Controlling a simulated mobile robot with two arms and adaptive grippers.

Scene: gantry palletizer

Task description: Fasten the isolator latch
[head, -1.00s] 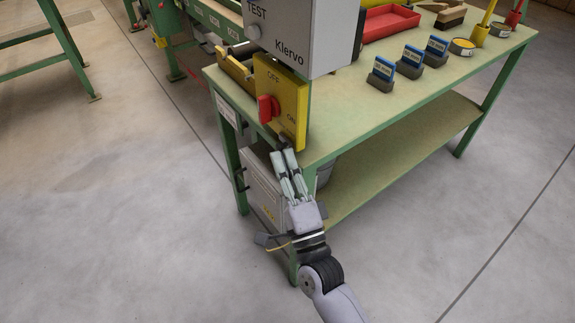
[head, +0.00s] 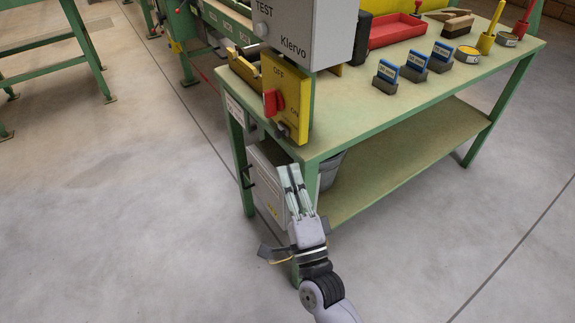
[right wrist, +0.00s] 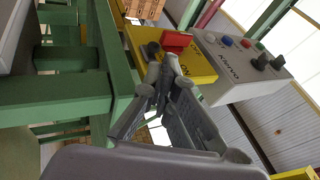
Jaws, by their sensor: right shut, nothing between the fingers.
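The yellow isolator plate (head: 298,103), marked OFF and ON, stands at the near corner of the green bench. Its red handle (head: 273,102) is on the front face. A small dark knob-like part (head: 283,130), possibly the latch, sits at the plate's lower edge; whether it is fastened I cannot tell. In the right wrist view the plate (right wrist: 205,68), red handle (right wrist: 176,40) and dark part (right wrist: 152,50) lie beyond the fingers. My right gripper (head: 289,170) is shut and empty, pointing up, a little below the plate. My left gripper is not in view.
The grey Klervo test box (head: 310,35) overhangs just behind the plate. The bench top (head: 350,110) carries blue blocks (head: 414,64) and a red tray (head: 397,32). A bench leg (head: 308,187) stands close beside my gripper. Open floor lies to the left.

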